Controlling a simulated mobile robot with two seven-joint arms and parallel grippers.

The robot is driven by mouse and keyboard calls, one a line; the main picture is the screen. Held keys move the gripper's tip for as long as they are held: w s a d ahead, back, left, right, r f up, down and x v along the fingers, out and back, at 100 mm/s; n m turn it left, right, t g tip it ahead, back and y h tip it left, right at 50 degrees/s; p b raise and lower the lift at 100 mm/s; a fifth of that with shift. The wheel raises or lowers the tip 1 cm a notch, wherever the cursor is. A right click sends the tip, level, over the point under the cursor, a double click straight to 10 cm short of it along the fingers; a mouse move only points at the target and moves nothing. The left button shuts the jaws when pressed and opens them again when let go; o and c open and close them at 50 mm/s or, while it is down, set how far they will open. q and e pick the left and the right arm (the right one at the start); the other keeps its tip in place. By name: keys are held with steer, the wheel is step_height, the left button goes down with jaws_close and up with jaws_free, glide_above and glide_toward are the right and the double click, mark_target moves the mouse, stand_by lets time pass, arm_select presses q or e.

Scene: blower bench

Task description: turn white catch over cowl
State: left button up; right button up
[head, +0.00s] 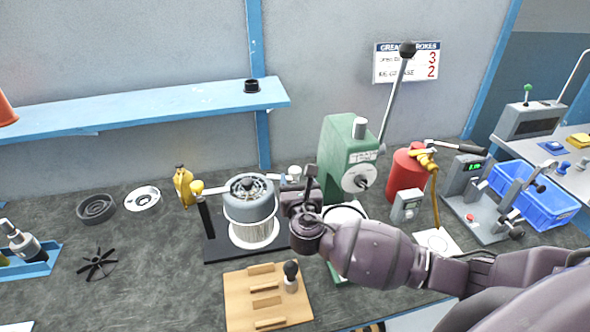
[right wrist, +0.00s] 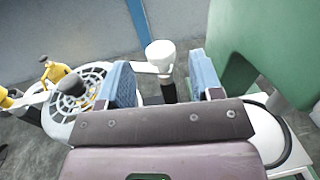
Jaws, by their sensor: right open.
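The blower stands on a black base with its grey cowl (head: 250,198) on top of a pale ribbed body (head: 254,234). The white catch (head: 294,172) is at the cowl's right, partly hidden by my right gripper (head: 304,189). In the right wrist view, the white catch's knob (right wrist: 160,54) shows above a dark post, between and beyond the blue finger pads of my open right gripper (right wrist: 163,84). I cannot tell whether a finger touches it. The yellow catch (head: 197,187) is at the cowl's left. My left gripper is not in view.
A green press (head: 346,158) with a long lever stands close right of my right gripper. A wooden tray (head: 240,299) lies in front of the blower. A red canister (head: 405,177) and a blue crate (head: 540,200) are farther right. The bench's front left is mostly clear.

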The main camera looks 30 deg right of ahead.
mark_target(296, 174)
steer(key=shift+x, duration=2.35)
steer(key=shift+c, duration=0.3)
jaws_close()
